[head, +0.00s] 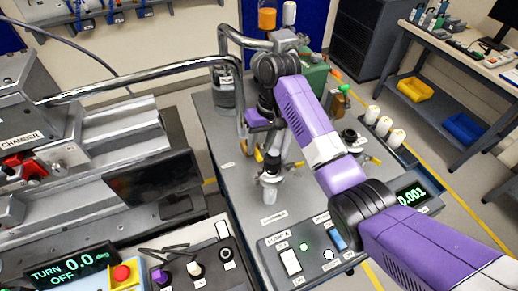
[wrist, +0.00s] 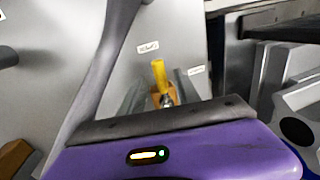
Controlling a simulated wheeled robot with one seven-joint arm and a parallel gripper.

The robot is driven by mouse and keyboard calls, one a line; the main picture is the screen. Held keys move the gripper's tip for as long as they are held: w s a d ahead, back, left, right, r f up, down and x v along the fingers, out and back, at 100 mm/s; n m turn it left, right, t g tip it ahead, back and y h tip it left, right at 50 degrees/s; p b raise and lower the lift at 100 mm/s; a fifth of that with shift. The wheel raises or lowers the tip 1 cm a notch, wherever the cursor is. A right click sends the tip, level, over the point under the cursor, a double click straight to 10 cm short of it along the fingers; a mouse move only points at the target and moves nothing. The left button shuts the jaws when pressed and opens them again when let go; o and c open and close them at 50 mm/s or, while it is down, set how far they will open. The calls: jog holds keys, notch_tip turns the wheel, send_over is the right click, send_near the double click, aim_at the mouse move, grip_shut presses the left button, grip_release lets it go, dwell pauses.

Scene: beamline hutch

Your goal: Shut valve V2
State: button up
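A valve with a yellow lever handle (wrist: 158,75) shows in the wrist view, on a grey panel top. The handle points roughly up the picture, and its lower end meets an orange-brown and metal body. My gripper (wrist: 159,88) looks open, with a grey finger on each side of the handle and a gap to each. Small white labels (wrist: 147,48) lie near the handle, too blurred to read, so I cannot confirm that this is V2. In the head view my gripper (head: 262,140) points down over the bench, beside a yellow handle (head: 258,155); my arm hides part of this area.
A steel pipe (head: 150,76) runs across to the bench (head: 220,150). An upright gauge-like fitting (head: 270,178) stands in front of my gripper. A control box (head: 300,250) is at the bench front. White cylinders (head: 384,126) and another yellow handle (head: 373,159) are to the right.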

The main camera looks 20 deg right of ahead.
jog(key=shift+a+f, duration=0.2)
jog(key=shift+f, duration=0.55)
grip_shut()
dwell(0.9)
